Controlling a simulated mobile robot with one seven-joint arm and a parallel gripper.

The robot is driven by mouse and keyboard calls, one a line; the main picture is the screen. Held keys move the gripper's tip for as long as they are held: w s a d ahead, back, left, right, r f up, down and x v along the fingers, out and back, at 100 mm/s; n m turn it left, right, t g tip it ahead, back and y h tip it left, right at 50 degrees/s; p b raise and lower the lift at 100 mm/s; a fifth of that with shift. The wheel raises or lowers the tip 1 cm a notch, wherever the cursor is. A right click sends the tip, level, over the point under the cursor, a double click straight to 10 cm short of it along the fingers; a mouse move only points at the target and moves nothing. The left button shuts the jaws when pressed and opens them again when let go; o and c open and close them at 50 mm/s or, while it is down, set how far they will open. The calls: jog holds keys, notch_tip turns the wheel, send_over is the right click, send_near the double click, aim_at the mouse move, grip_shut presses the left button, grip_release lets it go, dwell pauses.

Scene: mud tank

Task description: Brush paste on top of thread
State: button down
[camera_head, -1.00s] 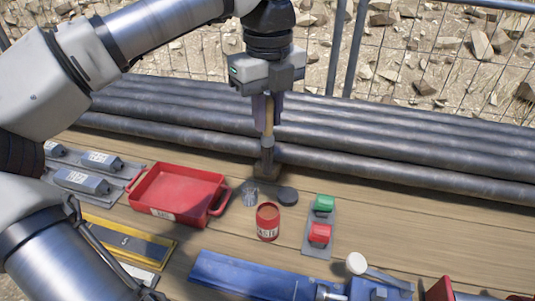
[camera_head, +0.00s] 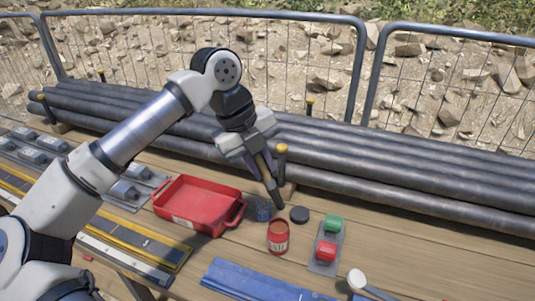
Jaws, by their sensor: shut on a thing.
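My gripper (camera_head: 265,172) is shut on a brush (camera_head: 274,193) with a wooden handle and a dark lower end. The brush is tilted, its lower end down and to the right. The red open paste pot (camera_head: 278,240) stands on the wooden table below the brush, apart from it. A small grey-blue piece (camera_head: 263,211), perhaps the thread, stands just left of the brush's lower end. I cannot tell whether they touch. A round dark lid (camera_head: 299,215) lies to the right. Whether paste is on the bristles is too small to tell.
A red tray (camera_head: 200,207) lies left of the pot. A grey plate with green and red blocks (camera_head: 327,247) lies to its right. A blue object (camera_head: 255,283) lies in front. Long dark pipes (camera_head: 395,179) with yellow-topped posts (camera_head: 281,149) run behind, before a wire fence.

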notch_tip(320, 180, down, 6)
jog(key=b, duration=0.3)
jog(key=shift+f, duration=0.2)
jog(key=shift+a+f+b, duration=0.1)
jog(key=shift+f+b, duration=0.6)
jog(key=shift+b, duration=0.4)
dwell(2.4)
jog(key=shift+r+p, duration=2)
jog(key=shift+r, duration=1.55)
